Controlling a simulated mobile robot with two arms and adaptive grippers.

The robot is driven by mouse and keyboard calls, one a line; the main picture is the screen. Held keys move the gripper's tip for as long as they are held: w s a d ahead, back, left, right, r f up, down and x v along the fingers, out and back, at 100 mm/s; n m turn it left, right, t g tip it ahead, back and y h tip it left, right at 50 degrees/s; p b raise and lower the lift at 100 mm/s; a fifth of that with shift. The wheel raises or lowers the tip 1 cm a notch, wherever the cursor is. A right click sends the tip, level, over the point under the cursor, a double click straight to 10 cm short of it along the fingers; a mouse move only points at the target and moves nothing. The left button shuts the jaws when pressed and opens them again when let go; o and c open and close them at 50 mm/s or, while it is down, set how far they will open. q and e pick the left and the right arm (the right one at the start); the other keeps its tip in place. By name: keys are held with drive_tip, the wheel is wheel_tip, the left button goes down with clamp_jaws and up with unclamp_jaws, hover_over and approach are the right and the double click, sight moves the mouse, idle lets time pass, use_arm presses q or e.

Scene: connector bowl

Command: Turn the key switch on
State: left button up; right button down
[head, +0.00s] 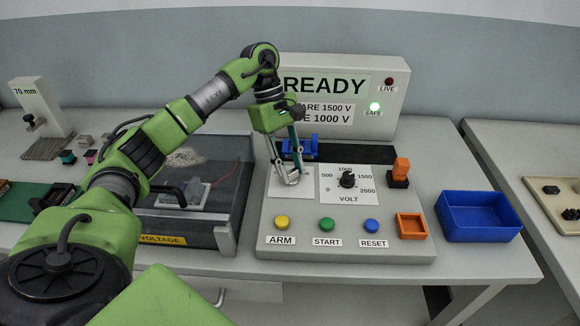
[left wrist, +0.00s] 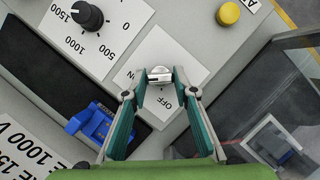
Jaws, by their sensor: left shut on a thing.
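The key switch (left wrist: 160,77) shows in the left wrist view as a small silver key head on a white plate (left wrist: 178,57) with the words ON and OFF. The plate also shows in the head view (head: 308,200). My left gripper (left wrist: 160,75) points down at the plate with its fingertips on both sides of the key head, shut on it. In the head view my left gripper (head: 289,178) hides most of the key. The key's exact angle is hard to read. My right gripper is not in view.
The panel carries a black voltage knob (head: 347,179), a yellow ARM button (head: 282,222), a green START button (head: 326,224) and a blue RESET button (head: 371,226). A blue connector (left wrist: 92,122) sits beside the plate. A blue bin (head: 478,232) stands right. The SAFE lamp (head: 375,107) glows green.

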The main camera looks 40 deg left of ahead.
use_arm(q)
drive_tip(key=o, duration=1.1)
drive_tip(key=shift+d, duration=0.1)
drive_tip(key=v, duration=1.2)
drive_tip(key=shift+w, duration=0.1)
